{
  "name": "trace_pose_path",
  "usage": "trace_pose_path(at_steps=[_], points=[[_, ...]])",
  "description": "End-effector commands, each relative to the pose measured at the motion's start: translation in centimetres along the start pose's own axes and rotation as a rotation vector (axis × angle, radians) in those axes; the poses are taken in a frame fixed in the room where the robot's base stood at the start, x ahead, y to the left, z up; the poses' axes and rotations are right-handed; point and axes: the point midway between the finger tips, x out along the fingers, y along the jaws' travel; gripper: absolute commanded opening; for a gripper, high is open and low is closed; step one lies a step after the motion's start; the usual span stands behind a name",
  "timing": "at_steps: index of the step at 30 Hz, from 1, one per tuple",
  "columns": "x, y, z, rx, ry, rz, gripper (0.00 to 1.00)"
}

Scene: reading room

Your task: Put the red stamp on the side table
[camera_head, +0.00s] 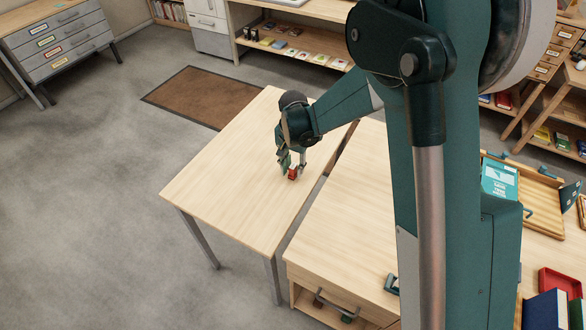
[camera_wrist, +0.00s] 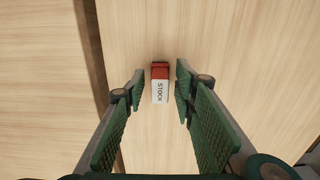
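The red stamp (camera_head: 292,173) is on the pale wooden table with grey metal legs (camera_head: 225,165), near its right edge; this appears to be the side table. In the wrist view the stamp (camera_wrist: 160,73) shows a red end and a white face lettered "STOCK". My gripper (camera_head: 291,163) is low over the table, around the stamp. In the wrist view my gripper (camera_wrist: 160,82) has its two green fingers apart, one on each side of the stamp, with a visible gap on both sides. The stamp's underside is hidden, but it appears to rest on the tabletop.
A narrow gap separates this table from a wooden desk with a drawer (camera_head: 345,215) on the right. A wooden tray (camera_head: 543,210), a teal box (camera_head: 499,180) and a red tray (camera_head: 560,283) are farther right. Most of the metal-legged table is bare. My arm hides part of the desk.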

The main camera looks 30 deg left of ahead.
Motion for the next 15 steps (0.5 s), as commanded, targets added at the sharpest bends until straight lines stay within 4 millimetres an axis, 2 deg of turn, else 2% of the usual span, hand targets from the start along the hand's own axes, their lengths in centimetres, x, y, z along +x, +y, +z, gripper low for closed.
trace_pose_path(at_steps=[8, 15], points=[[-1.0, 0.0, 0.0, 0.000, 0.000, 0.000, 0.28], [-3.9, 0.0, 0.0, 0.000, 0.000, 0.000, 0.28]])
